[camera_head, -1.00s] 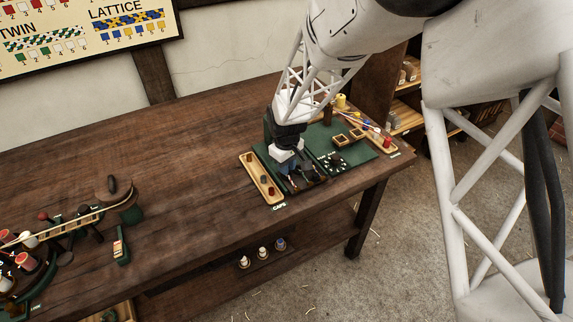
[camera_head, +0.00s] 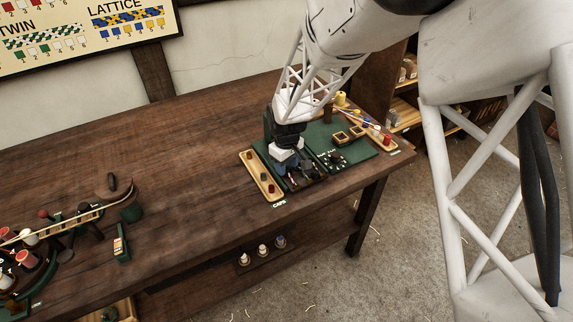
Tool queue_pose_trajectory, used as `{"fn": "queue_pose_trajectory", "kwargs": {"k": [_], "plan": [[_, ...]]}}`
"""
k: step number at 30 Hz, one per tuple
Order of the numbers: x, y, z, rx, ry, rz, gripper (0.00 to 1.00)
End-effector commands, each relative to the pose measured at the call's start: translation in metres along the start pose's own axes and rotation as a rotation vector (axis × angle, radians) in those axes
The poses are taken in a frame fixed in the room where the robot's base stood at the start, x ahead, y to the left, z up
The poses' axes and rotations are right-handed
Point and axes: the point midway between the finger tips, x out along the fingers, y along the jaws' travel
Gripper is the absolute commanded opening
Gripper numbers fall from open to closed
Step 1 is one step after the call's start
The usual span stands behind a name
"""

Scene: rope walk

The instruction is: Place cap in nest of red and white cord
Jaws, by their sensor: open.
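A pale wooden tray (camera_head: 256,173) labelled CAPS lies at the left edge of the green work mat. Small caps sit in it: a dark red one (camera_head: 249,156), a dark one (camera_head: 264,176) and a red one (camera_head: 271,188). My gripper (camera_head: 291,174) points down just right of this tray, over the left part of the mat. It is open, and no cap shows between its fingers. The fingertips are small and partly lost against dark items below. I cannot make out a nest of red and white cord; my gripper and arm hide part of the mat.
The green mat (camera_head: 366,153) holds small square wooden frames (camera_head: 357,131) and dark pieces. A tray with a red spool (camera_head: 388,140) lies at its right edge. A curved rope rig with spools (camera_head: 75,222) stands far left. The table (camera_head: 190,155) between is clear.

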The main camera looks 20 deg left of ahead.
Motion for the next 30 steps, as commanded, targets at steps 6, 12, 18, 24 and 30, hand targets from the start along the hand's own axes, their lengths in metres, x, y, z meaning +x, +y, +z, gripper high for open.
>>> {"fn": "queue_pose_trajectory", "kwargs": {"k": [6, 12, 18, 24, 30], "plan": [[-0.013, 0.000, -0.001, 0.000, 0.002, 0.001, 0.45], [-0.039, 0.000, -0.001, 0.000, 0.003, 0.002, 0.45], [-0.073, 0.000, -0.001, 0.000, 0.003, 0.001, 0.45], [-0.103, 0.000, 0.000, 0.000, 0.002, 0.001, 0.45], [-0.124, 0.000, 0.000, 0.000, 0.002, 0.001, 0.45]]}}
